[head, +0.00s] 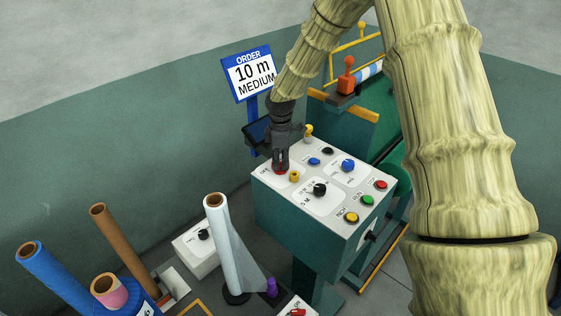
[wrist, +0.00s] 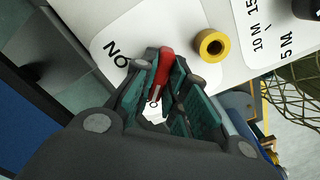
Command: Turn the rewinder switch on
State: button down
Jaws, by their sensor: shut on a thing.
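The white-topped control console (head: 318,210) stands in the middle of the head view. A red switch lever (wrist: 163,72) shows between my fingers in the wrist view, on a white label plate with black letters O and N (wrist: 117,55). My gripper (head: 281,168) points down at the console's far left corner and is shut on this red lever; only a little red shows under it in the head view. My gripper also fills the lower middle of the wrist view (wrist: 165,100). The lever's base is partly hidden by my fingers.
A yellow knob (head: 294,176) sits close beside the lever. A black dial (head: 319,189), a blue dial (head: 348,165) and several coloured buttons share the panel. Another red switch (head: 297,313) shows at the bottom edge. An order sign (head: 250,74) reads 10 m medium.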

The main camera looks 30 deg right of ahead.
jog(key=shift+m, duration=0.3)
jog(key=m, duration=0.4)
jog(key=m+b, duration=0.1)
jog(key=m, duration=0.3)
jog(key=shift+w+m, duration=0.1)
jog(key=shift+m, duration=0.2)
jog(key=m, duration=0.4)
jog(key=shift+r+m, duration=0.1)
jog(key=shift+m, duration=2.1)
jog(key=c, duration=1.4)
grip_release()
jog(key=shift+c, duration=0.2)
